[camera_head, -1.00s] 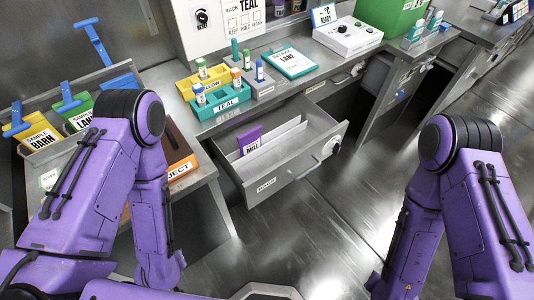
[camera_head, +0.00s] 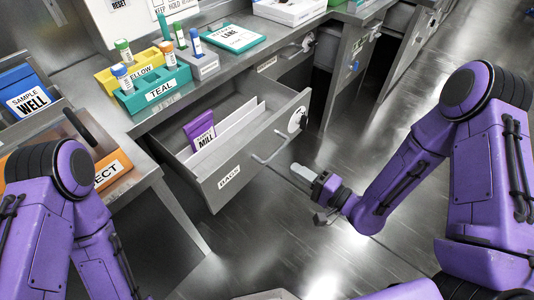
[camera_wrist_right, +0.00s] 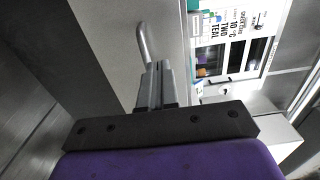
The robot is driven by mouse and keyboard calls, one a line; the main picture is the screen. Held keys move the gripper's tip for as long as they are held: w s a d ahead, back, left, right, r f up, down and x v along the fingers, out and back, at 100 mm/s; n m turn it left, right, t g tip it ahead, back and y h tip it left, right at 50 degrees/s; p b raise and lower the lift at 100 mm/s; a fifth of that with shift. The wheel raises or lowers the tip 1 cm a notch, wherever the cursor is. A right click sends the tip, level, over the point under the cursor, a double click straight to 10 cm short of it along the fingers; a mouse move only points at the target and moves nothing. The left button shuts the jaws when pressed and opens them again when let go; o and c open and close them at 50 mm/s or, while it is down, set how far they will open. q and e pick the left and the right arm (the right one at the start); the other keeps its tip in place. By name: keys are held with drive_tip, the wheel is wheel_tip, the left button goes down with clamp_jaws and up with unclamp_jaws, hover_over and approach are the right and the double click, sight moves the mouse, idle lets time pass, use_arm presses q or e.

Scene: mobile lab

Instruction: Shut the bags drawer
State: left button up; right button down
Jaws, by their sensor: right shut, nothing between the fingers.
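The bags drawer (camera_head: 222,186) is pulled open below the counter in the head view, with its label on the front panel. Its bar handle (camera_head: 268,156) sticks out from the front. Inside are dividers and a purple packet marked MILL (camera_head: 200,131). My right gripper (camera_head: 296,170) is shut and empty, just in front of the drawer, close to the handle. The right wrist view shows the shut fingers (camera_wrist_right: 154,86) beside the handle (camera_wrist_right: 146,45); I cannot tell whether they touch it. My left arm is at the lower left, its gripper out of view.
On the counter above stand a yellow rack (camera_head: 130,74), a teal rack (camera_head: 158,92) and a teal-edged sheet (camera_head: 233,38). An orange tray (camera_head: 110,175) lies at left. The floor in front is clear.

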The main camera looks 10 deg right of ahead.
sight(258, 145)
drive_tip(key=p+x, duration=0.1)
drive_tip(key=x, duration=1)
drive_tip(key=shift+w+a, duration=0.15)
drive_tip(key=shift+a, duration=0.1)
drive_tip(key=shift+w, duration=0.2)
